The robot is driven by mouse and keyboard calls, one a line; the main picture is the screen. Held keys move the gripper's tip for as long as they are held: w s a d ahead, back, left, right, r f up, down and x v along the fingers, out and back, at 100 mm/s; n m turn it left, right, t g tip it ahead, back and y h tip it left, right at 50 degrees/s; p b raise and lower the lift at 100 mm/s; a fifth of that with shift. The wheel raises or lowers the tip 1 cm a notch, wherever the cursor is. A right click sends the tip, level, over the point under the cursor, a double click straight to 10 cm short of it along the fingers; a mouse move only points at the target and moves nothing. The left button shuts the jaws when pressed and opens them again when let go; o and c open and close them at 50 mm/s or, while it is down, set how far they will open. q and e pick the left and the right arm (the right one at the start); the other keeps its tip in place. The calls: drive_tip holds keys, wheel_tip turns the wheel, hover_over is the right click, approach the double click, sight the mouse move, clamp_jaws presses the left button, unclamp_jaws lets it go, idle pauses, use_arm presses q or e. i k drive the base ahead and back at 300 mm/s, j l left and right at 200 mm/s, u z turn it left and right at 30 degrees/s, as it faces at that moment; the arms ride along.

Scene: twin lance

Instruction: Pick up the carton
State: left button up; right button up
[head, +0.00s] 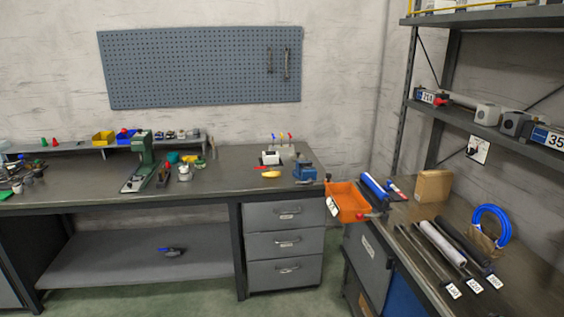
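The carton, a small brown cardboard box (433,186), stands on the right-hand workbench, near the wall end. It looks closed and upright, with nothing on top of it. Neither of my grippers shows in the head view, so I cannot see whether they are open or shut.
An orange bin (349,201) and a blue roll (374,186) lie left of the carton. Tagged rods and tubes (442,243) lie in front, and a blue coil (491,226) stands to the right. A metal shelf (500,125) hangs above. Grey drawers (286,241) stand under the left bench.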

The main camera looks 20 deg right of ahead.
sight(432, 186)
drive_tip(key=i+j+z, duration=0.1)
drive_tip(key=i+z, duration=0.35)
drive_tip(key=i+j+z, duration=0.15)
drive_tip(key=z, duration=0.3)
drive_tip(key=i+j+z, duration=0.55)
drive_tip(key=j+z, duration=0.2)
drive_tip(key=z, duration=0.15)
